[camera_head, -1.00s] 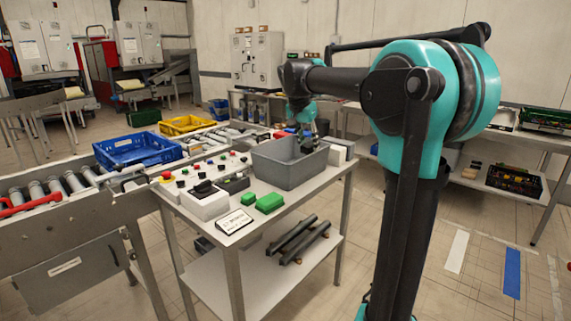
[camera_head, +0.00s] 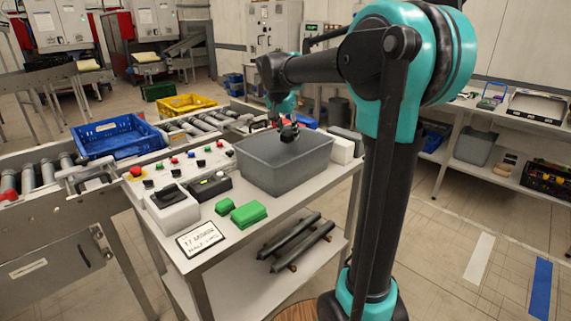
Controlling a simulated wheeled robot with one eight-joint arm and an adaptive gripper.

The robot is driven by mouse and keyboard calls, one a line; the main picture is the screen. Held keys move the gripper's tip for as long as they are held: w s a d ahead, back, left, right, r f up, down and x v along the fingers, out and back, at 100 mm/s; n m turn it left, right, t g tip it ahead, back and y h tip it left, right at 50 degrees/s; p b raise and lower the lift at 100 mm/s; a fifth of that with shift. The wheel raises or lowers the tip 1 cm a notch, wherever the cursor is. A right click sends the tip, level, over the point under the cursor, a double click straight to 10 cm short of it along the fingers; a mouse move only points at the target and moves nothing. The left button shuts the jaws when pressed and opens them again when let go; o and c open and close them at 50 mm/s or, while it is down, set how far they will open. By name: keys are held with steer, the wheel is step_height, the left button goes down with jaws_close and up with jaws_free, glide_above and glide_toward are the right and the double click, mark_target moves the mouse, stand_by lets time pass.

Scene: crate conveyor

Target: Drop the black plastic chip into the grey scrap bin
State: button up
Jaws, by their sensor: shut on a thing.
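The grey scrap bin (camera_head: 272,177) stands on the right part of the white table in the head view. My gripper (camera_head: 288,135) is over the bin's far part, near rim height, pointing down. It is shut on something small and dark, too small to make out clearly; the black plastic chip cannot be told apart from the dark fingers. The bin's floor is mostly hidden by its near wall.
A control panel with several buttons, black-topped boxes (camera_head: 172,207) and green blocks (camera_head: 248,214) lie left of the bin. A white box (camera_head: 342,150) stands right of it. A roller conveyor with blue (camera_head: 118,137) and yellow (camera_head: 188,104) crates runs behind.

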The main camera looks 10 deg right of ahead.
steer(key=shift+f, duration=0.8)
steer(key=o, duration=1.1)
steer(key=shift+c, duration=0.2)
steer(key=v, duration=1.2)
steer(key=shift+s, duration=0.1)
